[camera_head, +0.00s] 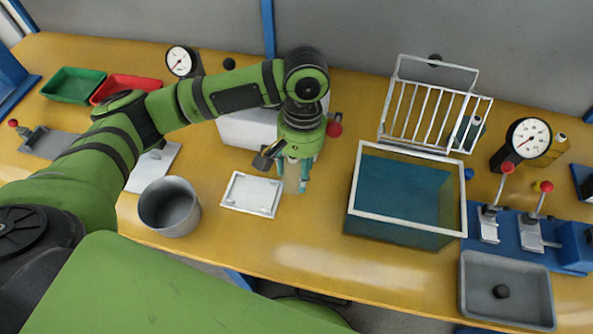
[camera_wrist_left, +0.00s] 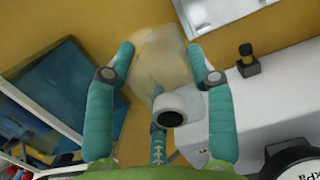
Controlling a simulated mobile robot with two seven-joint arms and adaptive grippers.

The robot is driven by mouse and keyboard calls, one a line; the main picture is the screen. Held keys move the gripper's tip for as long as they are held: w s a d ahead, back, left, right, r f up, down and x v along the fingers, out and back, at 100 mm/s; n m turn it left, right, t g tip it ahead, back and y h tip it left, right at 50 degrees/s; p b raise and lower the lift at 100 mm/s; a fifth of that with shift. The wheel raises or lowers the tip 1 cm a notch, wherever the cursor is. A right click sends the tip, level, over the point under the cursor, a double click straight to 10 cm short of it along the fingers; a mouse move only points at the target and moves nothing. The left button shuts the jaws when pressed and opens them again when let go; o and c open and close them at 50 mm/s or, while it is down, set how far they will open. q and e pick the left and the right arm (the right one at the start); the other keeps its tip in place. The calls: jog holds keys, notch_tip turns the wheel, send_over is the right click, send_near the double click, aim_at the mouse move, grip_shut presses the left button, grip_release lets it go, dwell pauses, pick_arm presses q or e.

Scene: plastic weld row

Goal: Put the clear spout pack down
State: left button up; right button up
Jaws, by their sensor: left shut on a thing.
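My left gripper (camera_head: 291,177) reaches down over the yellow table, just right of a white-rimmed flat tray (camera_head: 252,194). In the left wrist view my left gripper (camera_wrist_left: 160,62) has its teal fingers around the clear spout pack (camera_wrist_left: 160,66). The pack is see-through, with a pale grey round spout toward the wrist camera. In the head view the pack is mostly hidden by the fingers and hard to make out against the table. I cannot tell whether its bottom touches the table. My right gripper is not in view.
A blue water tank (camera_head: 405,193) with a white rim stands to the right, a wire rack (camera_head: 428,105) behind it. A grey metal pot (camera_head: 170,207) stands to the left. A white machine (camera_head: 248,128) is close behind the gripper. The table between the tray and tank is clear.

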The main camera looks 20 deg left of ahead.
pick_arm(q)
jog(key=shift+f, duration=1.35)
jog(key=shift+f, duration=0.1)
jog(key=o, duration=1.2)
jog(key=shift+c, duration=0.2)
jog(key=shift+w, duration=0.1)
